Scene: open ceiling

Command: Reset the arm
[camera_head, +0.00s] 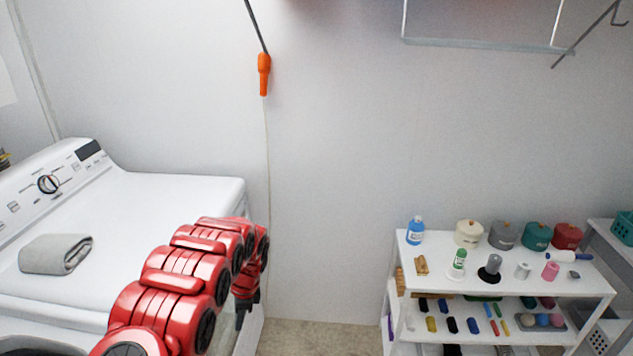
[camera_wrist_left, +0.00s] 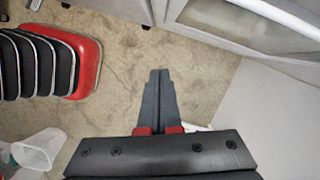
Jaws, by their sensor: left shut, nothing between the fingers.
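My left arm comes in from the lower left in the head view, red with black joints. My left gripper (camera_head: 241,312) hangs fingers-down at its end, beside the right side of the white washing machine (camera_head: 180,190). In the left wrist view my left gripper (camera_wrist_left: 160,75) shows its two grey fingers together, with nothing between them, above the beige floor (camera_wrist_left: 115,70). My right gripper is not in view.
A folded grey towel (camera_head: 57,254) lies on the machine. A white shelf cart (camera_head: 395,285) with bottles, canisters and small items stands at right. Floor between them is clear.

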